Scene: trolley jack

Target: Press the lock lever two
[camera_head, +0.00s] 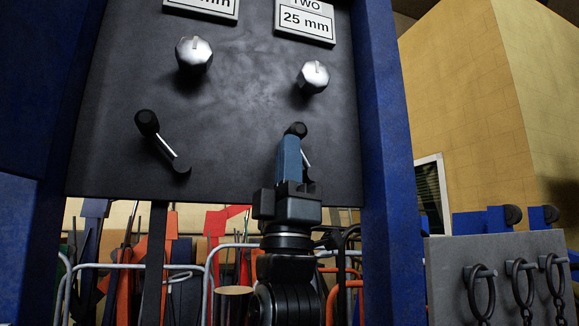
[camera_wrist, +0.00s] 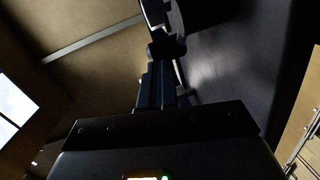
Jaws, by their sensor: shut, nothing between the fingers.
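Lock lever two is the right-hand lever (camera_head: 296,130) on the dark panel, below the sign "TWO 25 mm". Its black knob shows above my gripper, and part of its bright shaft shows to the right. The rest of it is hidden behind my gripper. My gripper (camera_head: 289,143) is shut and empty, pointing up, with its blue fingers in front of the lever. I cannot tell whether they touch it. In the wrist view the shut fingers (camera_wrist: 160,70) reach up towards a dark part that is hard to make out.
The dark panel (camera_head: 240,100) also carries another lever (camera_head: 160,140) at left, a left knob (camera_head: 194,53) and a right knob (camera_head: 313,76). Blue posts flank it, the right post (camera_head: 390,150) close to my arm. Racks of tools stand below. A grey board with rings (camera_head: 500,270) stands at right.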

